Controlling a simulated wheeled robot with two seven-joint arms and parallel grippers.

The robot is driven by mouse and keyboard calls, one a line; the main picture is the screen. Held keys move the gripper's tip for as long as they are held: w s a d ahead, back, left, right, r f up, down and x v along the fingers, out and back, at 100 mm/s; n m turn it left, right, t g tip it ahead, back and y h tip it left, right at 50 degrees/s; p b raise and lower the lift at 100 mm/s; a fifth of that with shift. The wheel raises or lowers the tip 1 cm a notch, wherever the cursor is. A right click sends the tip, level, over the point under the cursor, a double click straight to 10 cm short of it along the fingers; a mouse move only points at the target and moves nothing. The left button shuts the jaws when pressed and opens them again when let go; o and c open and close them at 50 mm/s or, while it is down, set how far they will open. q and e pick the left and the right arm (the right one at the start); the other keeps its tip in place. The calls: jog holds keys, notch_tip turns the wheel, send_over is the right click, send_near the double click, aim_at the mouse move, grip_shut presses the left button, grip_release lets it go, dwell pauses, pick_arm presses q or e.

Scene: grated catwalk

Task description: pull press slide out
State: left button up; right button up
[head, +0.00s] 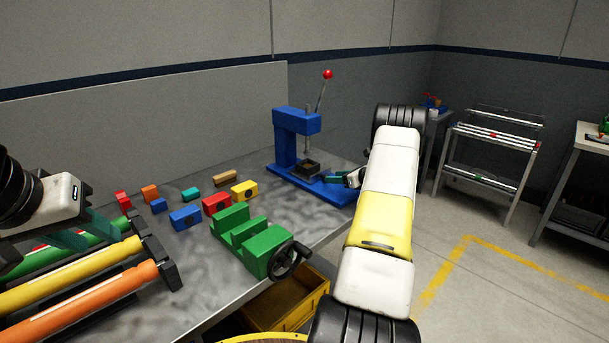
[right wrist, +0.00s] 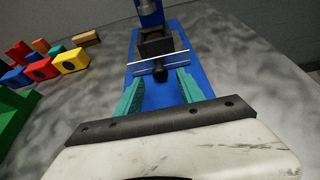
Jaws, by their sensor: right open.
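The blue press (head: 300,140) stands at the back right of the workbench, with a lever ending in a red ball. Its slide (head: 306,168), a dark box-like block, sits on the blue base under the ram. In the right wrist view the slide (right wrist: 158,48) has a pale bar across its front and a dark round knob (right wrist: 160,73). My right gripper (right wrist: 159,80) is open, its teal fingers either side of the knob with gaps; contact is not visible. In the head view it (head: 336,177) is partly hidden by my forearm. My left gripper (head: 75,236) is at the left edge, partly cut off.
A green vise (head: 250,240) with a black handwheel stands at the bench's front. Several coloured blocks (head: 186,217) lie behind it. A rack of coloured tubes (head: 90,275) fills the left. A yellow bin (head: 287,305) is below the bench edge.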

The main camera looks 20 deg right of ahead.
jog(key=shift+x, duration=1.95)
grip_shut()
